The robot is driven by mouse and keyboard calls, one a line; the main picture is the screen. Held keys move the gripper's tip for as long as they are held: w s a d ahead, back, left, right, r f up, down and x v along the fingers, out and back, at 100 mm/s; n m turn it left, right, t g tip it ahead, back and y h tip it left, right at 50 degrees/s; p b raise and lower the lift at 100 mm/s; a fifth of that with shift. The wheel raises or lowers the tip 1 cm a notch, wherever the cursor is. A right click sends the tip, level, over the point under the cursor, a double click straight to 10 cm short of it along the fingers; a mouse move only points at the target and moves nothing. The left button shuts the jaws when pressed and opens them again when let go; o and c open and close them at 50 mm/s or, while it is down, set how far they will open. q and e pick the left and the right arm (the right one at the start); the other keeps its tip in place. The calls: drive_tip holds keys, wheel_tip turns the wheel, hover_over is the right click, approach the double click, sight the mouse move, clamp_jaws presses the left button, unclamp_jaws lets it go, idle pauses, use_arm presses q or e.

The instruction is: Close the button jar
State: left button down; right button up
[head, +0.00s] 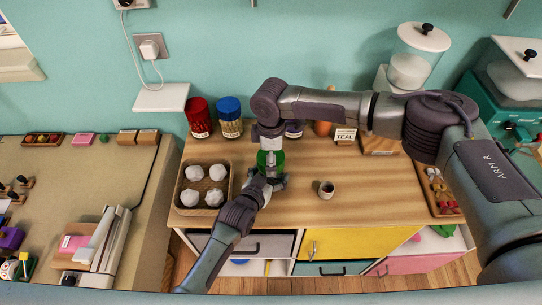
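A green jar-like thing (263,158), which I take for the button jar, stands on the wooden counter in the head view. Much of it is hidden by my two grippers, so I cannot tell how its lid sits. My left gripper (270,177) is at its near side, low down, with fingers beside it. My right gripper (271,150) points down at its top from above. The fingers of both grippers are small and partly hidden, so their grip is unclear.
A basket (179,190) of white bundles stands left of the jar. A red-lidded jar (199,117) and a blue-lidded jar (229,117) are behind. A small cup (326,190) stands to the right. The counter's front right is clear.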

idle(0.4)
wheel_tip(320, 180, up, 12)
idle(0.5)
use_arm(q)
unclamp_jaws()
drive_tip(key=v, duration=1.2)
idle(0.4)
